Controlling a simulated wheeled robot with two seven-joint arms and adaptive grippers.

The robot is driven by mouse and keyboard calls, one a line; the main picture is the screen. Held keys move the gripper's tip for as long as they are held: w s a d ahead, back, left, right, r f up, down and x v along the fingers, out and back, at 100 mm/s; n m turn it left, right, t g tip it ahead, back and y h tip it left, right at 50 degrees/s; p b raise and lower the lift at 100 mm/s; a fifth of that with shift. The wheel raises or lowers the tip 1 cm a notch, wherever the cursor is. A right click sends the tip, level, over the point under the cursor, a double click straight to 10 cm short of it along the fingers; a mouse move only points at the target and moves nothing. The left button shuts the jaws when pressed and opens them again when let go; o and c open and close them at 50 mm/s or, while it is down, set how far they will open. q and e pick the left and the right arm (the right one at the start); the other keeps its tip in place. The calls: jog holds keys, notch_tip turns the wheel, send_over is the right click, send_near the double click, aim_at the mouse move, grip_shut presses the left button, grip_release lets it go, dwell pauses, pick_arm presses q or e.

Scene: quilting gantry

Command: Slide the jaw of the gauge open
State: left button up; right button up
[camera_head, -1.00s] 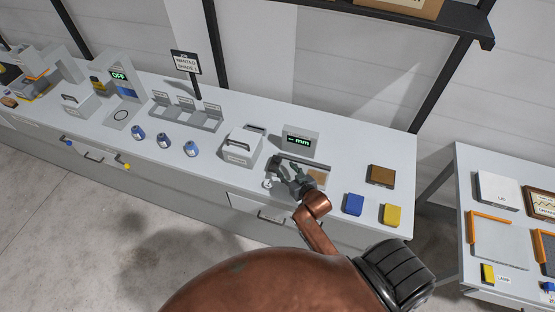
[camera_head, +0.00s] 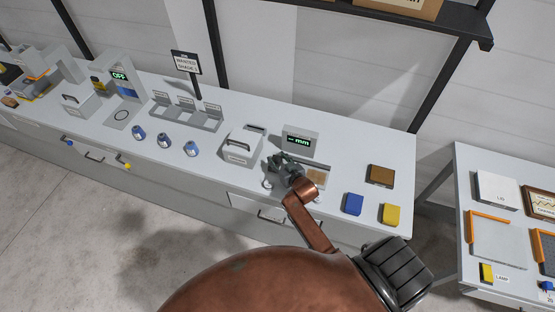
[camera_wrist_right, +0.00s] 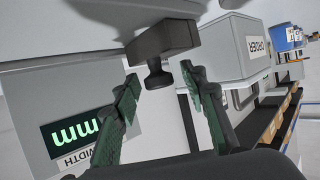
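The gauge is a grey box with a green "-- mm" display (camera_head: 299,141) on the long bench; its display also shows in the right wrist view (camera_wrist_right: 75,138), above a "WIDTH" label. A dark block with a short round knob (camera_wrist_right: 158,72) shows at the top middle of the right wrist view. My right gripper (camera_head: 283,168) is just in front of the gauge and hides part of its front. In the right wrist view my right gripper (camera_wrist_right: 160,80) is open, its fingers either side of the knob with visible gaps. My left gripper is not in view.
A grey handled box (camera_head: 240,147), labelled in the wrist view, stands left of the gauge. A tan pad (camera_head: 317,177) lies right of my gripper. Blue (camera_head: 353,204), yellow (camera_head: 391,214) and brown (camera_head: 380,174) blocks lie further right.

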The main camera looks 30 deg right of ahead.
grip_shut()
dwell(0.3)
dwell(0.3)
